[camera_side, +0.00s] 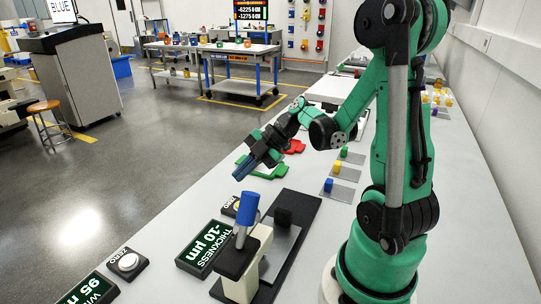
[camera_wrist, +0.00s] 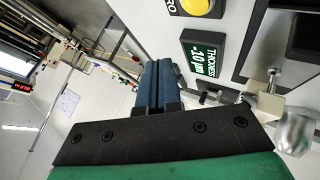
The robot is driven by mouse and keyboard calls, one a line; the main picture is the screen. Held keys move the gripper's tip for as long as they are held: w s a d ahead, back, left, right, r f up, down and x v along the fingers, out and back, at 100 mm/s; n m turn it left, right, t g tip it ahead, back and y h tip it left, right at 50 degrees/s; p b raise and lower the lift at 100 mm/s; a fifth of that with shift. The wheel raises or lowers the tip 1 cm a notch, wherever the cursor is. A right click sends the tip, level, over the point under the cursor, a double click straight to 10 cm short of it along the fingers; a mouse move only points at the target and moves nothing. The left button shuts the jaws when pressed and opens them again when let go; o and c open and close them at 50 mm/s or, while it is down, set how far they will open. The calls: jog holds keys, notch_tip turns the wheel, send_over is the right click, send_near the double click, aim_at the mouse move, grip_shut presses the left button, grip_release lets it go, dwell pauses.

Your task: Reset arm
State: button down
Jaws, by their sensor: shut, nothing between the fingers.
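My gripper (camera_side: 243,172) hangs over the white bench, left of my green arm and beyond the thickness gauge. Its blue fingers are together and empty. In the wrist view the two blue fingers (camera_wrist: 159,84) lie side by side with only a thin line between them. The thickness gauge (camera_side: 244,258) with its blue top stands nearer the side camera, apart from my gripper. Its display (camera_side: 203,247) reads -10 µm, and the display also shows in the wrist view (camera_wrist: 203,57).
Green (camera_side: 260,168) and red (camera_side: 295,146) brackets lie near the gripper. Small cubes, one blue (camera_side: 328,185), sit on grey plates at the right. A white ZERO button (camera_side: 128,262) is at the front left. Bare bench (camera_side: 180,205) lies left of the gripper.

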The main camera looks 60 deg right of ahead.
jog(key=shift+r, duration=2)
jog(key=shift+f, duration=0.1)
